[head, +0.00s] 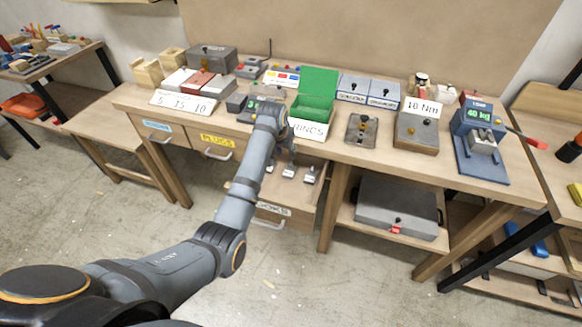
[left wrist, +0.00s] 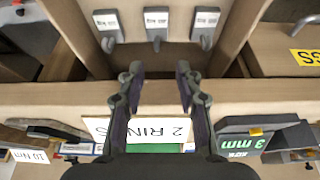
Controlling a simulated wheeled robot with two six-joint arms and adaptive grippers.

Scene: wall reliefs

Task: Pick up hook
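Three grey metal hooks lie in a row in the open wooden drawer (head: 296,199). In the head view I see the middle hook (head: 289,171) and the right hook (head: 309,176), with the third partly covered by my arm. In the left wrist view all three show near the top: left (left wrist: 109,44), middle (left wrist: 156,44) and right (left wrist: 206,41), each with a small white label. My left gripper (head: 284,150) is above the drawer's back part. In its wrist view the gripper (left wrist: 161,72) is open and empty, its fingertips apart from the hooks, below the middle one. My right gripper is not in view.
The workbench (head: 340,146) edge runs just behind the drawer. On it stand an open green box (head: 318,84), a "2 RINGS" sign (head: 311,129) and a 10 Nm device (head: 417,130). The closed PLUGS drawer (head: 217,140) is left of the open one.

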